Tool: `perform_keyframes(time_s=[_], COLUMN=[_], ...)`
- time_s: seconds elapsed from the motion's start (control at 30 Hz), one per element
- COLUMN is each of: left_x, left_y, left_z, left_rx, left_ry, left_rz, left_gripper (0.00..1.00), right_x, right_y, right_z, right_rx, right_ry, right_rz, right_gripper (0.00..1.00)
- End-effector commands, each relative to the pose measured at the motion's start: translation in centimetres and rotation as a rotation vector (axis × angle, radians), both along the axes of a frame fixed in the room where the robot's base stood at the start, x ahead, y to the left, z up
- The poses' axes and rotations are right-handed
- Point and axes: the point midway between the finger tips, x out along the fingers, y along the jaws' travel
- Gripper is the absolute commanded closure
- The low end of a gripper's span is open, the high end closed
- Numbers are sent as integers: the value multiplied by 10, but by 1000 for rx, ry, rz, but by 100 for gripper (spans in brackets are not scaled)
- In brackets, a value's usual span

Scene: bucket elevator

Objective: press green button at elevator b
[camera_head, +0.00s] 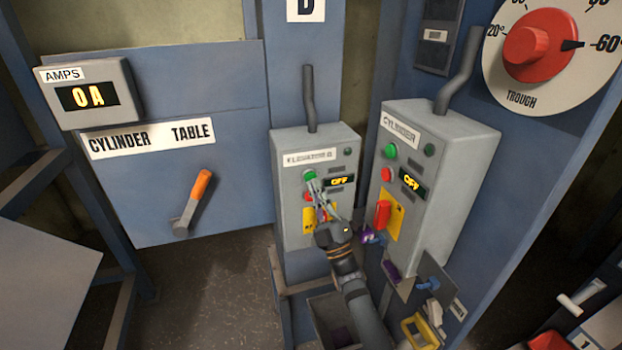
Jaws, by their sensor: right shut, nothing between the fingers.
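The elevator B control box (290,195) is grey and hangs on a blue post below a "B" sign. Its green button (309,176) sits on the left of the front face, above a red button (308,196). The display (339,181) reads OFF. My right gripper (314,186) is shut and empty, its tips at the box face just below the green button. I cannot tell whether they touch it. The fingers partly cover the red button and the yellow label. My left gripper is not in view.
A similar cylinder box (440,175) with its own green button (389,151) stands close on the right. A cylinder table panel (130,190) with an orange-handled lever (200,190) is on the left. A red trough dial (535,50) is at upper right.

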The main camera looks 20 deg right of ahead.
Motion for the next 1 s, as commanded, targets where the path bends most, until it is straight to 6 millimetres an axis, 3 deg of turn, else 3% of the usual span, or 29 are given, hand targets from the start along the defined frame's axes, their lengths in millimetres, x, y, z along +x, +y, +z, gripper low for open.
perform_keyframes(time_s=[1.0], left_x=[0], left_y=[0], left_z=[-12], left_rx=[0], left_ry=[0], left_rz=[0], left_gripper=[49], right_x=[13], right_y=[1], right_z=[0], right_rx=[0], right_ry=[0], right_rz=[0], right_gripper=[100])
